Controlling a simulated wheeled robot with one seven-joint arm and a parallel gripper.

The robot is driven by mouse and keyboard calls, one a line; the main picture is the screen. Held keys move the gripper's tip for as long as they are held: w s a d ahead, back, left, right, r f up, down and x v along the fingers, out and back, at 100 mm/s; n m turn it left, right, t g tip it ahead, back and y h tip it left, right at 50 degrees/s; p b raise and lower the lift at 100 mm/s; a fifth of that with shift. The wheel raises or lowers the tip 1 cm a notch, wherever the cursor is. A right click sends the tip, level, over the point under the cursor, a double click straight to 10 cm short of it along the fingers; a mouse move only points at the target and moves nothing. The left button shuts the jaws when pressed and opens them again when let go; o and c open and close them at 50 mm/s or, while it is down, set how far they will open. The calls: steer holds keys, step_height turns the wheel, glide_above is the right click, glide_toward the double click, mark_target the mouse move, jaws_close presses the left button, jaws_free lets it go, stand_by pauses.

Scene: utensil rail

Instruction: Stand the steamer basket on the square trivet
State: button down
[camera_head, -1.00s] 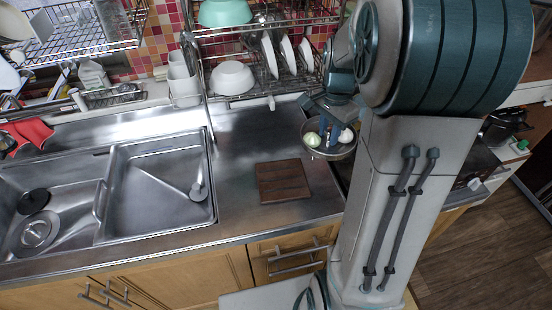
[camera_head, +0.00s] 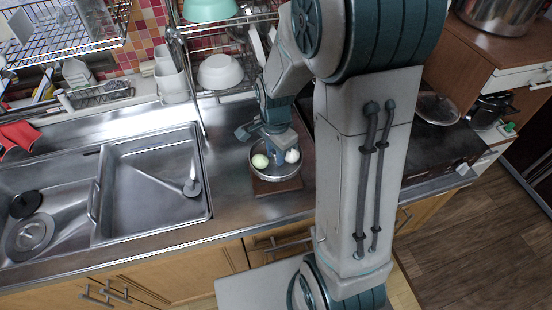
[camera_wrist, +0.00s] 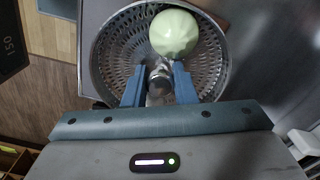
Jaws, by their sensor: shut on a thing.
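The steamer basket (camera_head: 258,172) is a round perforated metal bowl with a pale green bun and a white round item inside. It is also in the wrist view (camera_wrist: 113,55), where the green bun (camera_wrist: 174,33) shows. My gripper (camera_head: 276,152) is shut on the basket's central post (camera_wrist: 160,80), with a blue finger on each side. The square trivet (camera_head: 282,187) is dark brown wood on the steel counter, largely hidden beneath the basket. The basket looks level over it; I cannot tell whether it touches.
A steel sink (camera_head: 150,185) lies to the left and a dark stove (camera_head: 440,150) to the right. A dish rack with a white bowl (camera_head: 221,71) stands behind. White containers (camera_head: 172,82) are beside it. Counter in front of the rack is clear.

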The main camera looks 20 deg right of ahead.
steer(key=shift+f, duration=1.85)
steer(key=shift+f, duration=0.1)
steer(key=c, duration=1.2)
jaws_free()
